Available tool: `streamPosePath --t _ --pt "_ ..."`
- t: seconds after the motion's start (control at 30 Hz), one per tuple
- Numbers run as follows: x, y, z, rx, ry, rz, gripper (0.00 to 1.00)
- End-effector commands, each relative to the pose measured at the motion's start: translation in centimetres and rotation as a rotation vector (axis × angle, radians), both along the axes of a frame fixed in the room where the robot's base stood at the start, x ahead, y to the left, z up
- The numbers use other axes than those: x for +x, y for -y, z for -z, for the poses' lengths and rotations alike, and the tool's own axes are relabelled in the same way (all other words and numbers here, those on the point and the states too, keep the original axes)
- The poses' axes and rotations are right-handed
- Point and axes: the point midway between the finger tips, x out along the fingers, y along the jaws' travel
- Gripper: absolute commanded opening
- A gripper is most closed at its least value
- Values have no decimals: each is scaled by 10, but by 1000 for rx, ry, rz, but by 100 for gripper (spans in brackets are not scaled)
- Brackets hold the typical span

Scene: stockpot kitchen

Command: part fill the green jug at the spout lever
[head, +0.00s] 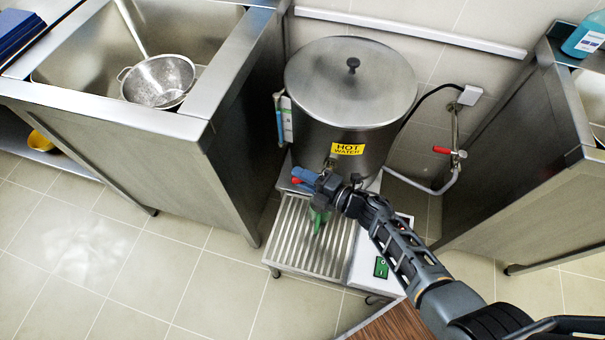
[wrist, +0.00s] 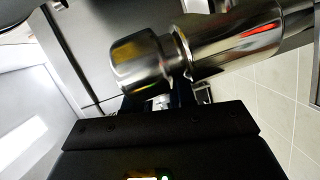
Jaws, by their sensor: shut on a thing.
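The steel hot water urn (head: 343,110) stands against the wall with its spout (head: 331,162) low at the front. My gripper (head: 322,186) is at the spout and is shut, apparently on the spout lever, which is mostly hidden by the jaws. The chrome tap body (wrist: 225,48) fills the top of the wrist view, just beyond my gripper (wrist: 182,97). The green jug (head: 318,220) shows only in part beneath my gripper, over the slatted drip grate (head: 298,245). The water level and any flow from the spout are hidden.
A steel sink unit (head: 200,150) with a colander (head: 158,80) stands at left. A red-handled valve (head: 450,152) is on the pipe at right. A green switch (head: 381,267) is beside the grate. Another steel counter (head: 535,170) stands far right. The tiled floor at left is clear.

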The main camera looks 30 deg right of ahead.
Motion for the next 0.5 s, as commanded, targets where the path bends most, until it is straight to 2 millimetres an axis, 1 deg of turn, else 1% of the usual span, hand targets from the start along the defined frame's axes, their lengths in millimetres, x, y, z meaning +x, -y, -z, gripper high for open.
streamPosePath --t 0.2,0.23,0.43,0.5 --pt "0 1 1 0 -2 4 0" --pt "0 1 1 0 -2 4 25" --pt "0 1 0 0 -2 3 44" --pt "0 0 0 -1 0 3 44"
